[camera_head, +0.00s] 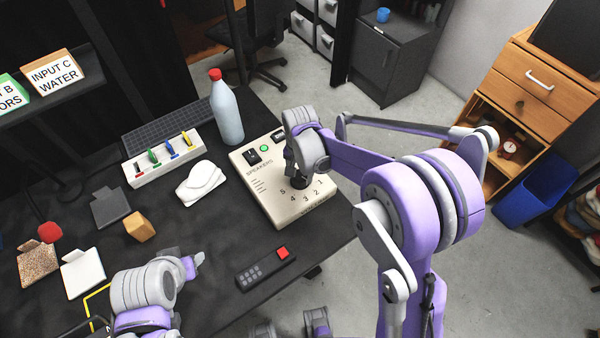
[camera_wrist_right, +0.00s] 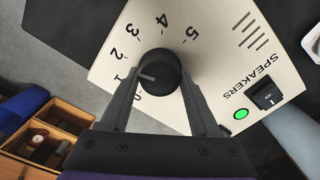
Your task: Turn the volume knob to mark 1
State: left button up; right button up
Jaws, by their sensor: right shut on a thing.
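The black volume knob (camera_wrist_right: 160,74) sits on the cream speaker box (camera_head: 262,178), inside an arc of numbers from 0 to 5. The knob's white pointer line faces left in the right wrist view, toward the 1; exact alignment is hard to tell. My right gripper (camera_wrist_right: 160,88) is shut on the knob, with one dark finger on each side of it. In the head view, the right gripper (camera_head: 296,170) comes down over the knob and partly hides it. My left gripper (camera_head: 195,262) hangs low over the table, away from the box; its finger gap is unclear.
A red-capped bottle (camera_head: 227,112) stands behind the box. A switch strip (camera_head: 163,158), a white mouse-like object (camera_head: 202,184) and an orange block (camera_head: 139,227) lie to its left. A dark remote (camera_head: 265,270) with a red button lies in front. A green light (camera_wrist_right: 241,114) glows on the box.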

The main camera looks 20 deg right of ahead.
jog(key=shift+n, duration=0.3)
jog(key=n+b, duration=0.1)
jog(key=n, duration=0.1)
jog(key=shift+n, duration=0.4)
jog(key=shift+n+b, duration=0.75)
jog(key=shift+n, duration=1.05)
jog(key=o, duration=1.4)
jog(key=shift+c, duration=0.2)
